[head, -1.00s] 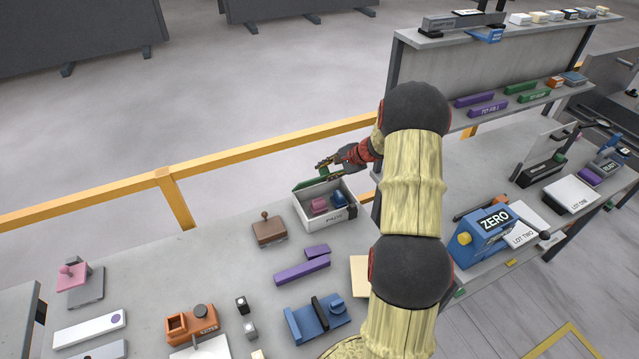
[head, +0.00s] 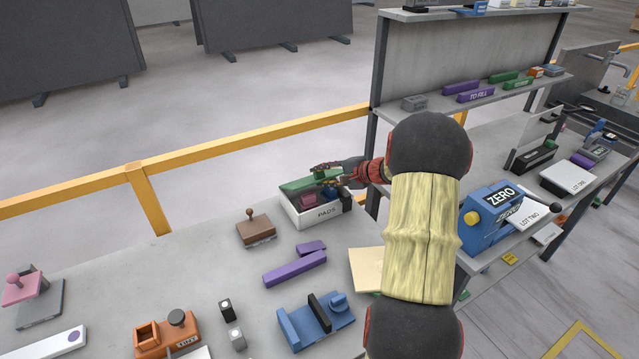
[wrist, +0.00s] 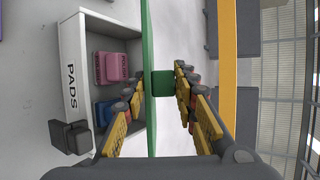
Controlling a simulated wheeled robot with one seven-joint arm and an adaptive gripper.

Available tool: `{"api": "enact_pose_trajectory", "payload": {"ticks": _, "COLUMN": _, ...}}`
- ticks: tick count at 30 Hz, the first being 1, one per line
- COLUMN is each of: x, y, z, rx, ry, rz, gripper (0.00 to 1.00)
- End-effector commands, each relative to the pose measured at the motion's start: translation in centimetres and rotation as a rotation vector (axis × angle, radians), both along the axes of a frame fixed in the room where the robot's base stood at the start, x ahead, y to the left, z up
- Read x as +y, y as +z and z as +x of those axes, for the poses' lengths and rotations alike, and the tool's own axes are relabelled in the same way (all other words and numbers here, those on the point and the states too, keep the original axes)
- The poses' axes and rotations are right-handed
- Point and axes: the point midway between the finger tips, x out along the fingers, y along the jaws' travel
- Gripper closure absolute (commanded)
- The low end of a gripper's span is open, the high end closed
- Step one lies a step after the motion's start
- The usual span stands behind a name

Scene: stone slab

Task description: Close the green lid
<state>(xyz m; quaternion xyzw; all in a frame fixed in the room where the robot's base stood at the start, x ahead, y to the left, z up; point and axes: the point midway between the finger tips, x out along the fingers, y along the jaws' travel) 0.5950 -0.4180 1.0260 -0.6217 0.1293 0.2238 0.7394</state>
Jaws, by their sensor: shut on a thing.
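The green lid (head: 298,184) is tilted over the back of the white box marked PADS (head: 322,213), partly raised, leaving the front of the box uncovered. In the wrist view the lid (wrist: 149,40) appears edge-on as a thin green strip with a square tab. My gripper (head: 328,176) is at the lid's right part, with its fingers on either side of the tab (wrist: 163,84), shut on it. Inside the box lie a pink block (wrist: 112,67) and a blue block (wrist: 106,113). The gripper hides part of the lid.
A brown stamp (head: 256,230) and purple blocks (head: 294,268) lie on the slab near the box. A blue ZERO device (head: 490,213) stands to the right, beyond my arm. A yellow rail (head: 240,141) runs behind the box.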

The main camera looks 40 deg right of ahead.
Motion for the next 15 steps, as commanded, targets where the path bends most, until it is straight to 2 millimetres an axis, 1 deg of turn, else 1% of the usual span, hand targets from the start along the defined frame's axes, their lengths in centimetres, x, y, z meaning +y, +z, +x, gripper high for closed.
{"api": "enact_pose_trajectory", "payload": {"ticks": 1, "x": -0.1, "y": -0.6, "z": -0.2, "rx": -0.001, "ry": -0.001, "rz": -0.004, "gripper": 1.00}}
{"api": "enact_pose_trajectory", "payload": {"ticks": 15, "x": 0.5, "y": -3.9, "z": -2.0, "rx": 0.010, "ry": -0.002, "rz": 0.006, "gripper": 1.00}}
